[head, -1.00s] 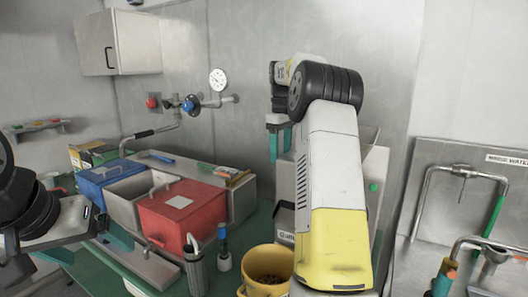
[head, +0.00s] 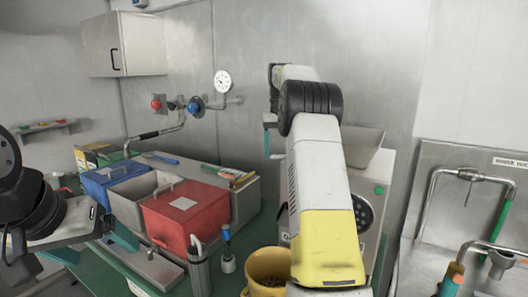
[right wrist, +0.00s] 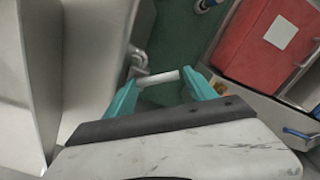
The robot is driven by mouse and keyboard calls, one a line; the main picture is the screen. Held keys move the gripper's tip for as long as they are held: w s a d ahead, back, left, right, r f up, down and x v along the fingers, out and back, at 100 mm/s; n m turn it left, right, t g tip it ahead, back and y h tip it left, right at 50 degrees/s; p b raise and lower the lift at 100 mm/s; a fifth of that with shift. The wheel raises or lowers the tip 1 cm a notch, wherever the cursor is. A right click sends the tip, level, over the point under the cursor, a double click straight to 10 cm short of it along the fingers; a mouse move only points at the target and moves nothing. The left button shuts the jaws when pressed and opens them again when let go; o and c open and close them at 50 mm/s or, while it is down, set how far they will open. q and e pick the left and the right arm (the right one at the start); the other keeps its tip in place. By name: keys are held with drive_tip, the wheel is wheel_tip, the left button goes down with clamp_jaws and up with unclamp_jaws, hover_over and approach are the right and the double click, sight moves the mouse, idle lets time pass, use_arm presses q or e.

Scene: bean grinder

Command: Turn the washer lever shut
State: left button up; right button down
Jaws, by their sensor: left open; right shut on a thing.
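In the right wrist view, my right gripper (right wrist: 160,79) is shut on a short pale bar (right wrist: 157,79), seemingly the lever, between its teal fingers. A metal joint (right wrist: 139,58) shows just beyond the bar, beside the grey machine body (right wrist: 88,70). In the head view, my right gripper (head: 267,137) is beside the grey machine (head: 370,182) with the green button; my right arm hides the lever and much of the machine. My left gripper (head: 98,246) is open and empty at the left, near the bench's front edge.
A red lidded box (head: 185,215), a grey bin (head: 135,195) and a blue box (head: 103,182) stand left on the green bench. A yellow pot (head: 265,268) and a grey-handled tool (head: 199,268) are in front. A sink (head: 435,265) is at the right.

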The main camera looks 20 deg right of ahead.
drive_tip(key=shift+w+d+m, duration=0.2)
drive_tip(key=shift+w+m, duration=0.15)
drive_tip(key=shift+m, duration=0.8)
drive_tip(key=shift+w+d+m, duration=0.25)
drive_tip(key=shift+w+m, duration=0.1)
drive_tip(key=shift+m, duration=0.85)
drive_tip(key=shift+w+d+m, duration=0.2)
drive_tip(key=shift+w+m, duration=0.15)
drive_tip(key=shift+m, duration=0.8)
drive_tip(key=shift+c, duration=1.4)
unclamp_jaws()
